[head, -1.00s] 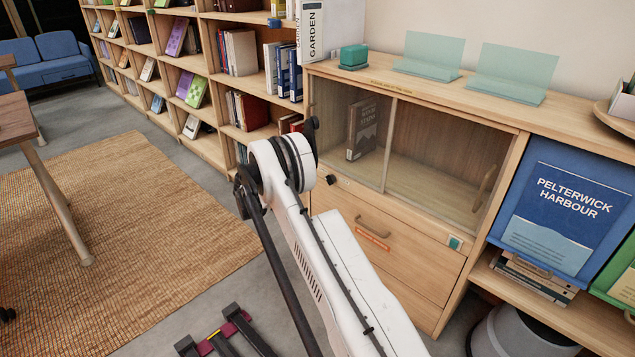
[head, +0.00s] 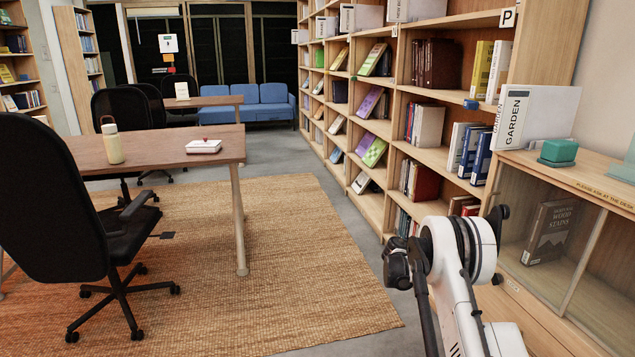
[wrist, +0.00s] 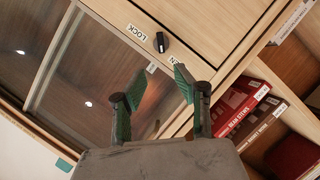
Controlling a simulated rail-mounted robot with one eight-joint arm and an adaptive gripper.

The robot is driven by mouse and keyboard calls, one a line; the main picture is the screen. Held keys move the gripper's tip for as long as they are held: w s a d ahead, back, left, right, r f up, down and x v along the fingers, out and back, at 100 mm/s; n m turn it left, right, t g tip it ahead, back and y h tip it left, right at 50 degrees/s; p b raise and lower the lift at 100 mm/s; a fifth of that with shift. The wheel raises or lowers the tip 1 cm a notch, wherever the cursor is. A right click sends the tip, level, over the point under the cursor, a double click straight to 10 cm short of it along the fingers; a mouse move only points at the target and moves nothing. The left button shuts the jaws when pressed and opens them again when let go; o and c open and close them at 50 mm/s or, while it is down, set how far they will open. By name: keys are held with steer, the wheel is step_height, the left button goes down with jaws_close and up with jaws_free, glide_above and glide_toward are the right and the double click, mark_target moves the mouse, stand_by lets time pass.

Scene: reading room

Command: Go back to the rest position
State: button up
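My gripper (wrist: 160,92) shows in the wrist view with its two green-padded dark fingers apart and nothing between them. Its fingers are in front of the wooden display cabinet (wrist: 190,22) with glass doors, near a black lock knob (wrist: 161,42) beside a LOCK label. I cannot tell whether a finger touches the cabinet. In the head view my white arm stands at the lower right, in front of the same cabinet (head: 520,297), and my gripper cannot be made out.
Bookshelves (head: 400,140) run along the right, close behind my arm. A brown book (head: 548,232) stands behind the cabinet glass. A table (head: 160,150) and a black chair (head: 50,200) are at left. The woven rug (head: 270,270) and grey floor between are clear.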

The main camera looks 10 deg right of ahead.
steer(key=s+a+r+n+t+y, duration=0.2)
steer(key=s+a+r+y, duration=0.15)
steer(key=a+r, duration=0.45)
steer(key=s+a+r+n+t+y, duration=0.2)
steer(key=s+a+r+n, duration=0.15)
steer(key=r, duration=0.95)
steer(key=s+a+r+n+t+y, duration=0.1)
steer(key=s+a+r+t+y, duration=0.2)
steer(key=s+a, duration=0.65)
steer(key=s+a+r+n+y, duration=0.2)
steer(key=s+a+r, duration=0.3)
steer(key=s, duration=0.7)
steer(key=s+a+f+n+t+y, duration=0.1)
steer(key=s+a+f+y, duration=0.15)
steer(key=s+a, duration=0.4)
steer(key=s+a+f+n+t+y, duration=0.1)
steer(key=s+a+f+y, duration=0.2)
steer(key=s, duration=0.6)
step_height(320, 180, up, 19)
steer(key=h+p, duration=0.1)
steer(key=p, duration=1.7)
steer(key=shift+w+a+f, duration=0.15)
steer(key=shift+w+a, duration=0.15)
steer(key=shift+w, duration=0.05)
steer(key=shift+m, duration=0.25)
steer(key=shift+c, duration=0.2)
